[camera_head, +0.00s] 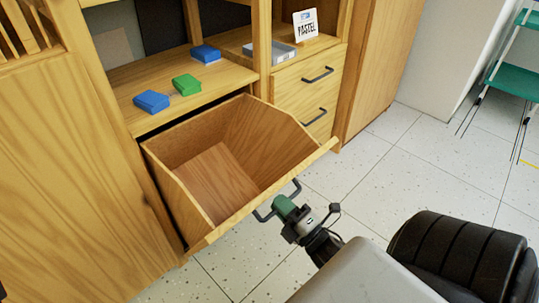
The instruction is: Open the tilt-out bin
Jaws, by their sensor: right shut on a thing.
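The tilt-out bin (183,186) is part of a wooden cabinet and stands tilted far out. Its inside is visible and empty. Its front panel leans outward and has a dark bar handle (265,216) on the outer face. My right gripper (285,206), with a green part at its end, is at the handle and shut on it. The fingertips are small and partly hidden. My left gripper is not in view.
Blue (151,101) and green blocks (187,84) lie on the shelf above the bin. Drawers (310,88) with dark handles are to the right. A green chair (515,72) stands at the far right. The speckled tile floor between is clear.

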